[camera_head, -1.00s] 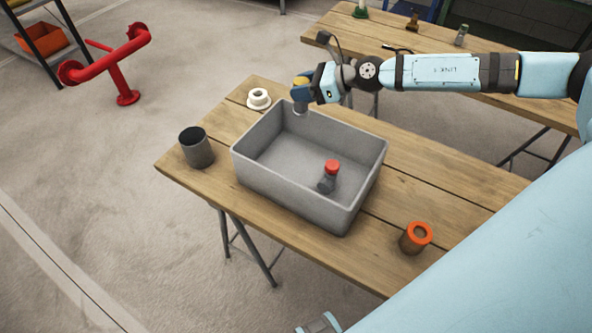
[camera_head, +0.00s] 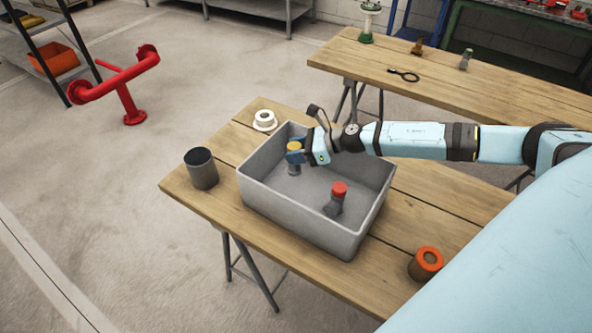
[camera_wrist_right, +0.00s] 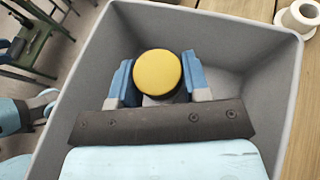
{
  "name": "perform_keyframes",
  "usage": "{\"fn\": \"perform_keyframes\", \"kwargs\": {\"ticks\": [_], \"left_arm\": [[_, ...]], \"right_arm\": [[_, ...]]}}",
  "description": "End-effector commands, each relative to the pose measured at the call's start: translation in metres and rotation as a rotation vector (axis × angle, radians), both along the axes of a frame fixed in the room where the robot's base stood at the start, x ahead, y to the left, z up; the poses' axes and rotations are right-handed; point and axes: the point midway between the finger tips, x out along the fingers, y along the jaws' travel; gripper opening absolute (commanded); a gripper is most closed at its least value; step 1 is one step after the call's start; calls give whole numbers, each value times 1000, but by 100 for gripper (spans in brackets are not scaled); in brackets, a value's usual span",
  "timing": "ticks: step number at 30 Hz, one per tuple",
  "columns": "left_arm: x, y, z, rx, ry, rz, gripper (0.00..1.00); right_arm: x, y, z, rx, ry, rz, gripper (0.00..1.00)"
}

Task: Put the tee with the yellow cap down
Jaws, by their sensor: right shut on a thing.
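The tee with the yellow cap (camera_head: 294,148) is at the far left end of the inside of the grey bin (camera_head: 300,222). My right gripper (camera_head: 296,157) is shut on it, reaching in over the bin's far side. In the right wrist view the yellow cap (camera_wrist_right: 158,73) sits between the two blue fingers, with the bin's walls around it. The cap hides most of the tee's body there, and I cannot tell whether its bottom touches the bin floor. A tee with a red cap (camera_head: 337,198) stands in the bin, nearer and to the right. My left gripper is not in view.
A dark grey cup (camera_head: 202,169) stands left of the bin, a white flanged ring (camera_head: 265,121) behind it, and an orange-topped brown cylinder (camera_head: 426,264) to the right. The bin floor between the two tees is clear. A second table (camera_head: 450,85) stands behind.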

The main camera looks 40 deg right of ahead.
Motion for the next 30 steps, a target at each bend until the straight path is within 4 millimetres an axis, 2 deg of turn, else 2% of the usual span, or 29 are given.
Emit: {"fn": "perform_keyframes", "kwargs": {"ticks": [3, 9, 16, 30], "left_arm": [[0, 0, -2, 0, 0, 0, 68], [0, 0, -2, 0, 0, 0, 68], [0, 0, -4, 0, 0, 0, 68], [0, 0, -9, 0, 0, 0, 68]], "right_arm": [[0, 1, -22, 4, 1, -2, 8], [1, 0, -37, 2, -1, -1, 8], [1, 0, -70, 2, 0, -2, 8], [1, 0, -80, 1, -2, -1, 8]]}}
